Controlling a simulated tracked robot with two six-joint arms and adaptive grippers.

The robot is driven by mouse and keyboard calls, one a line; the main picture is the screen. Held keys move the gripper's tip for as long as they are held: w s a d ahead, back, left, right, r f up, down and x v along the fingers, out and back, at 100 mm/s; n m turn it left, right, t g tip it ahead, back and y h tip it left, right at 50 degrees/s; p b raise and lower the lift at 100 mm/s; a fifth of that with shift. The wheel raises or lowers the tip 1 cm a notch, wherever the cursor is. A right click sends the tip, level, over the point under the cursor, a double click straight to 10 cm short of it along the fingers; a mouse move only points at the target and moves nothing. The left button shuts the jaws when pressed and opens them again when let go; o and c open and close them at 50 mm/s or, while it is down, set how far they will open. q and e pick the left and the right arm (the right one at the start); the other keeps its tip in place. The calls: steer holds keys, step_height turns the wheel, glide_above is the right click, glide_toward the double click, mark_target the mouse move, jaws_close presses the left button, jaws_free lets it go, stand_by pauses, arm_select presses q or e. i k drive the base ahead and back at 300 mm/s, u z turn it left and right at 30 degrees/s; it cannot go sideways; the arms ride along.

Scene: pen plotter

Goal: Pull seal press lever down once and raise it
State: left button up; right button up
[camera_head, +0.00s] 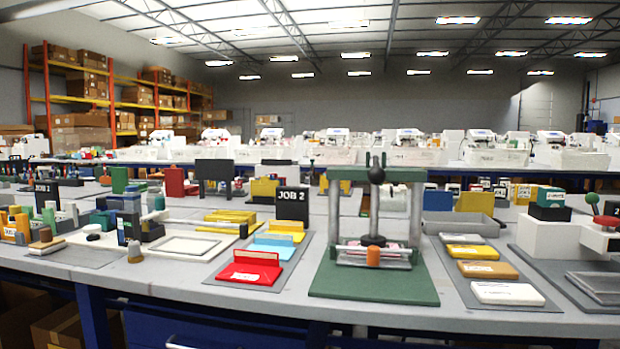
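At the right edge, a white block-shaped device (550,238) carries a dark green ball (592,198) on a thin stem above a red part (606,221). This looks like the seal press with its raised lever, but the picture cuts off its right side. In the middle stands a green-framed press (387,174) with two grey posts, a black knob on top and a green base plate (373,285). I cannot tell for certain which device the task means. Neither of my grippers is in view.
A grey mat (524,274) with several coloured pads lies between the two devices. A grey tray (597,285) lies before the white one. Clutter fills the table's left.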

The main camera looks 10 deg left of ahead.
mark_target(377, 176)
steer(key=z, duration=2.55)
steer(key=i, duration=0.15)
steer(key=u, duration=3.45)
steer(key=k, duration=1.15)
steer(key=z, duration=0.8)
steer(key=i, duration=1.35)
steer(key=z, duration=0.1)
